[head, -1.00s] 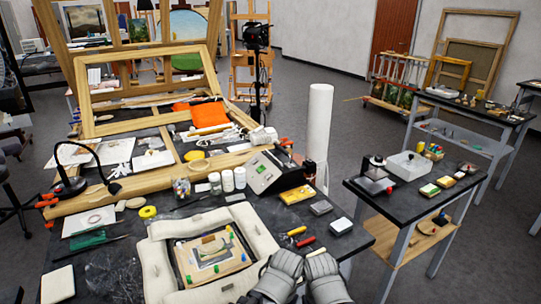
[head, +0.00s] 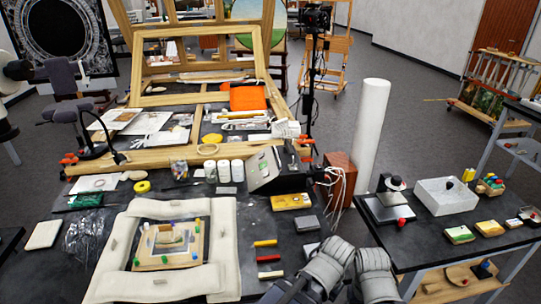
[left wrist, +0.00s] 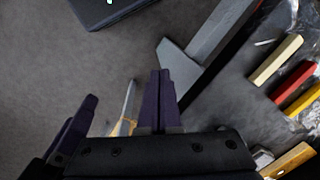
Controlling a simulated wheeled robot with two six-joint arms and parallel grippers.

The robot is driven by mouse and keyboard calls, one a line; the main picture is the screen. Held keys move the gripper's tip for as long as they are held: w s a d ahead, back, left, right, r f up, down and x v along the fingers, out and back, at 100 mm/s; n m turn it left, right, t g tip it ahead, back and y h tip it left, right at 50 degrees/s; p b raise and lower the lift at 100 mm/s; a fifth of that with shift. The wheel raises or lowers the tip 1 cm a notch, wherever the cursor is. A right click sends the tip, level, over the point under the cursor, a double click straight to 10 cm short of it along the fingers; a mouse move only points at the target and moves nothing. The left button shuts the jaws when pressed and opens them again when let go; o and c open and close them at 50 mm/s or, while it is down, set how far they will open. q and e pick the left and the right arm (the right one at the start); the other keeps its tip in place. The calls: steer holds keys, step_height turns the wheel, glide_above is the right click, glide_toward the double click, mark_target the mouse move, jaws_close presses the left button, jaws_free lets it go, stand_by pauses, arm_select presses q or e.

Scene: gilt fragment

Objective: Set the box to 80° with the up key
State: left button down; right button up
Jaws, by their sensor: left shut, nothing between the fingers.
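The box (head: 277,170), a grey and black unit with a sloped front panel, stands on the dark worktable beyond the padded frame. Its display and keys are too small to read, so I cannot tell the up key or the set temperature. My left gripper (left wrist: 159,76) is shut and empty, over the floor beside the table edge in the left wrist view, well short of the box. A dark finger shape (left wrist: 78,124) at the left of that view seems to belong to my right gripper; its opening is unclear. In the head view, my grey arms fill the bottom edge.
A padded frame (head: 226,240) surrounds a small painting. Yellow, red and cream bars (head: 269,259) lie right of it. White jars (head: 223,171), a yellow block (head: 291,202) and a grey block (head: 306,223) sit near the box. A side table (head: 415,262) stands right, with floor between.

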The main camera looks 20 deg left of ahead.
steer(key=shift+w+d, duration=0.15)
steer(key=shift+d, duration=0.1)
